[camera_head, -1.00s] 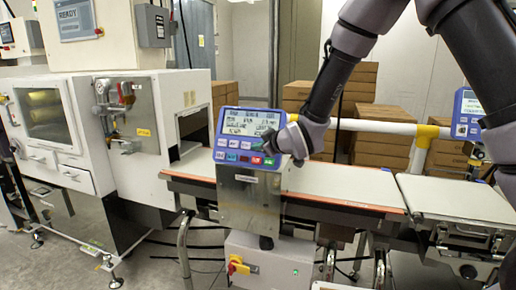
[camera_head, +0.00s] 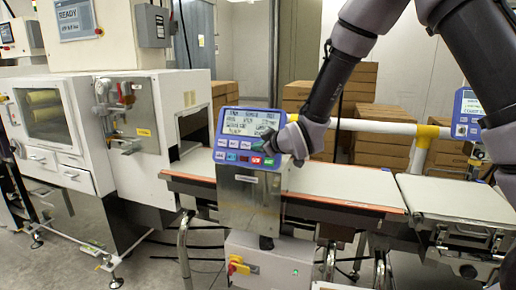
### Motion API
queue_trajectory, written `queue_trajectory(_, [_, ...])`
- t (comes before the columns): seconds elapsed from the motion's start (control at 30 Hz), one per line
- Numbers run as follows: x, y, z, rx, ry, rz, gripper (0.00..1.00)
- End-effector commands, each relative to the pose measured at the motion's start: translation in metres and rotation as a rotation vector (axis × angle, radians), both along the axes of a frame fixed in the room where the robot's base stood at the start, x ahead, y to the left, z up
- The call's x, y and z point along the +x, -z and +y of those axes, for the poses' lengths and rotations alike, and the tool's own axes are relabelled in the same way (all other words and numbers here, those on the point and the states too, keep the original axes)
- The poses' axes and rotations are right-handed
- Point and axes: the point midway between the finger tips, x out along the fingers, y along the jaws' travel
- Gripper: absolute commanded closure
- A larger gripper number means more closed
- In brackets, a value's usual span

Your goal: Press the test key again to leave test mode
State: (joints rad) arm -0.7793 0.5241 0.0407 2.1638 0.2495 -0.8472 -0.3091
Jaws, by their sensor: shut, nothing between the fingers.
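The blue control panel (camera_head: 233,152) stands on a steel bracket at the front of the belt. Its light screen (camera_head: 250,122) shows lines of dark text too small to read surely. A row of white, blue, red and green keys runs along its lower part. My gripper (camera_head: 268,143) is shut and sits right at the panel's right side, over the keys below the screen. The arm hides the panel's right part. I cannot tell whether the fingertips touch a key, nor which key is the test key.
The white belt (camera_head: 345,184) runs right behind the panel to a second weighing section (camera_head: 440,198). A white machine cabinet (camera_head: 130,130) stands left. A white rail (camera_head: 375,126) and stacked cardboard boxes (camera_head: 385,140) are behind. A red-yellow switch (camera_head: 238,265) sits below the panel.

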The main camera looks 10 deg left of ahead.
Motion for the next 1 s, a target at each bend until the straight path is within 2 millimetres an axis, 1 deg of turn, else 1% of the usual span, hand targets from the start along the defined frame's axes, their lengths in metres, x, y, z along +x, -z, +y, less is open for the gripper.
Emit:
queue_trajectory(0.23, [0.0012, 0.0007, -0.0002, 0.0, 0.0, 0.0, 1.0])
queue_trajectory(0.47, [0.0073, 0.0038, -0.0005, 0.001, 0.0, 0.001, 1.0])
queue_trajectory(1.0, [0.0094, 0.0045, -0.0008, 0.0, 0.0, 0.0, 1.0])
